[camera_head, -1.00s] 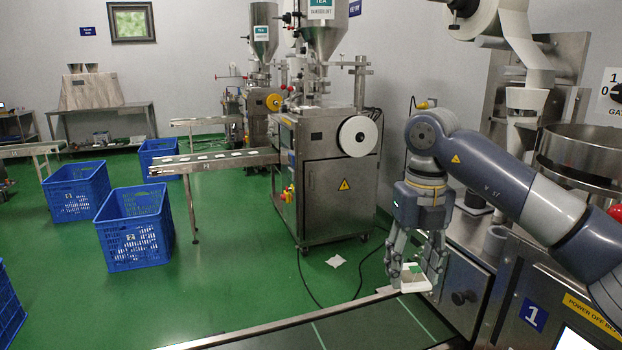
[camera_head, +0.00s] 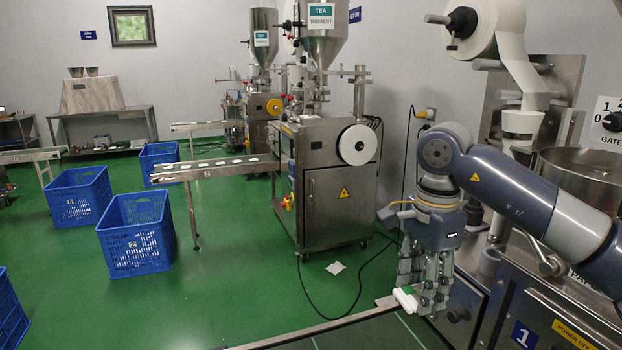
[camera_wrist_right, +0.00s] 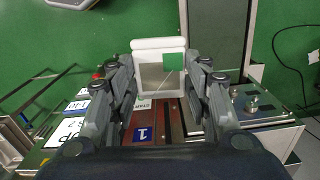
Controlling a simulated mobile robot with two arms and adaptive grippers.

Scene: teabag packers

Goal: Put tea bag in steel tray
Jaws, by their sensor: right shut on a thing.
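My right gripper (camera_head: 420,293) is shut on a white tea bag (camera_head: 404,299) and holds it in the air above the near end of the conveyor at the bottom. In the right wrist view, the tea bag (camera_wrist_right: 150,77) with its green tag and thin string sits between the fingers of the gripper (camera_wrist_right: 162,85). I cannot make out a steel tray in either view. My left gripper is not in view.
A machine with a control panel and a round steel bowl (camera_head: 580,170) stands close at right. A packing machine (camera_head: 340,200) with a conveyor (camera_head: 215,169) carrying white packets stands ahead. Blue crates (camera_head: 137,235) and a white piece (camera_head: 335,268) are on the green floor.

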